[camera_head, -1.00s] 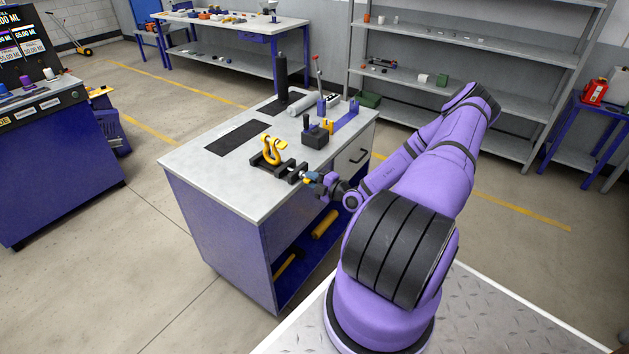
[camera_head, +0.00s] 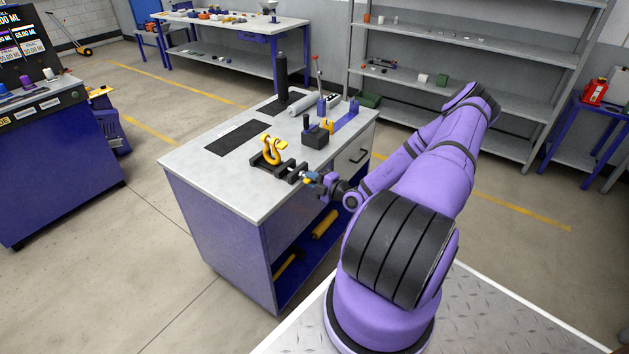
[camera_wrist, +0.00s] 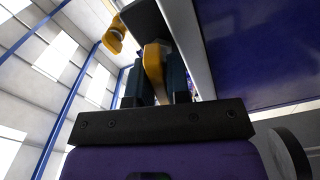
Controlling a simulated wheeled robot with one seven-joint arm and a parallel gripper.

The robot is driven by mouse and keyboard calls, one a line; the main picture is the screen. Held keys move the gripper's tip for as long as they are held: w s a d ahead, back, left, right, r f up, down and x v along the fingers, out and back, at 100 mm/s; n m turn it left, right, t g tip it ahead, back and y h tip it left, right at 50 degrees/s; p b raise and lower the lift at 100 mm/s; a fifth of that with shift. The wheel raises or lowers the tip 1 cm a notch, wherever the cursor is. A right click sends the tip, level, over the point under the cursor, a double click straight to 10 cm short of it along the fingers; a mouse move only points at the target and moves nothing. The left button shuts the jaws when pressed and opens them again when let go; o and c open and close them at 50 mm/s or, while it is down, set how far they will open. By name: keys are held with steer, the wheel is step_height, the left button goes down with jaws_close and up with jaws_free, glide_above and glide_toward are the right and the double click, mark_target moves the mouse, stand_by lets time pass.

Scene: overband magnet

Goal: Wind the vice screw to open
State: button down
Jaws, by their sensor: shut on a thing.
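The dark vice (camera_head: 268,165) stands on the grey bench top near its front edge. A yellow hook (camera_head: 271,148) stands up at its jaws; it also shows in the wrist view (camera_wrist: 113,38). My gripper (camera_head: 311,179) is at the screw end of the vice, just off the bench edge. In the wrist view my gripper (camera_wrist: 156,85) has its two dark fingers closed on either side of an orange-yellow screw handle (camera_wrist: 154,62). The dark vice body (camera_wrist: 146,20) is beyond the fingertips. The screw is mostly hidden, and the jaw gap is too small to judge.
A black block with a post (camera_head: 315,137), a black cylinder (camera_head: 282,78) and a grey roll (camera_head: 302,103) stand farther back on the bench (camera_head: 205,180). A dark mat (camera_head: 237,137) lies left of the vice. The left front of the bench top is clear.

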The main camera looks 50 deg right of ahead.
stand_by(0.5)
steer(key=n, duration=0.4)
steer(key=shift+n, duration=0.4)
steer(key=n, duration=0.4)
steer(key=shift+n, duration=0.4)
steer(key=n, duration=0.4)
steer(key=shift+n, duration=0.3)
